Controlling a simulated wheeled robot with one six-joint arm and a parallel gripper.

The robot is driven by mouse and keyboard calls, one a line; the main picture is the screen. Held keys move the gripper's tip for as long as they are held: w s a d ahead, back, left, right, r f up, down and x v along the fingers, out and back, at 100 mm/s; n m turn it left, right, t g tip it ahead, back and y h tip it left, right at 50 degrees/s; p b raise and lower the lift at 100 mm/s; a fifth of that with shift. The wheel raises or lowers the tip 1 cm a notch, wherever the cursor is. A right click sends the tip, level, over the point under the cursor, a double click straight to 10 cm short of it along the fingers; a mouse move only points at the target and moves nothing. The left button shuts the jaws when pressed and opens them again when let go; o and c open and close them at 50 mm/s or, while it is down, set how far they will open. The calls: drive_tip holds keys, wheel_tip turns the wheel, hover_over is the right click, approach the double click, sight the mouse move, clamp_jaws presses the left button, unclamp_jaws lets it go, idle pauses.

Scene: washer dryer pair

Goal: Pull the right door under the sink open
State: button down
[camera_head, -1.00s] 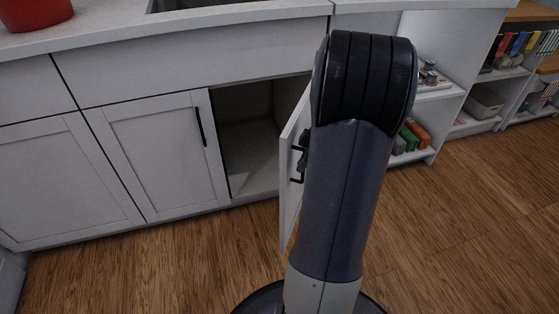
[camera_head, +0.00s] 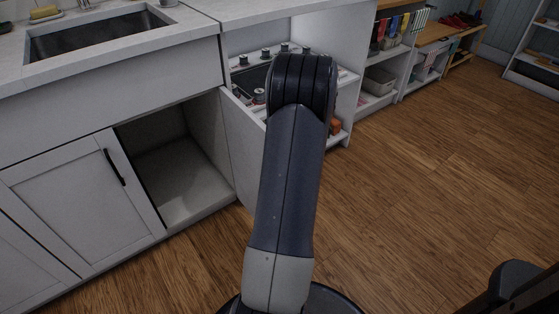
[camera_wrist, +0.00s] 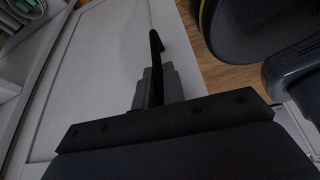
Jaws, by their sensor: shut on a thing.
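The right door (camera_head: 242,145) under the sink (camera_head: 98,34) stands wide open, swung out to the right of the dark cabinet opening (camera_head: 170,165). In the wrist view its pale panel (camera_wrist: 95,70) fills the left side. The door's black bar handle (camera_wrist: 156,42) runs between the jaws of my gripper (camera_wrist: 158,78), which is shut on it. In the head view my arm hides the gripper, the handle and part of the door.
The left door (camera_head: 85,185) with its black handle is closed. Shelves with a grey bin (camera_head: 380,82) stand at the back right. The wood floor (camera_head: 430,180) to the right is clear.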

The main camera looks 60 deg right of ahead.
drive_tip(key=shift+s+d, duration=0.1)
drive_tip(key=shift+d, duration=0.05)
drive_tip(key=c, duration=1.5)
unclamp_jaws()
drive_tip(key=p+v, duration=0.3)
drive_tip(key=v, duration=0.7)
drive_tip(key=shift+r+p, duration=0.3)
drive_tip(key=shift+r, duration=0.1)
drive_tip(key=shift+d+f, duration=0.1)
drive_tip(key=shift+f, duration=0.05)
drive_tip(key=b+x, duration=0.4)
drive_tip(key=x, duration=0.6)
drive_tip(key=shift+f, duration=0.35)
drive_tip(key=shift+w+a+r, duration=0.1)
drive_tip(key=shift+w+a, duration=0.2)
drive_tip(key=shift+a, duration=0.55)
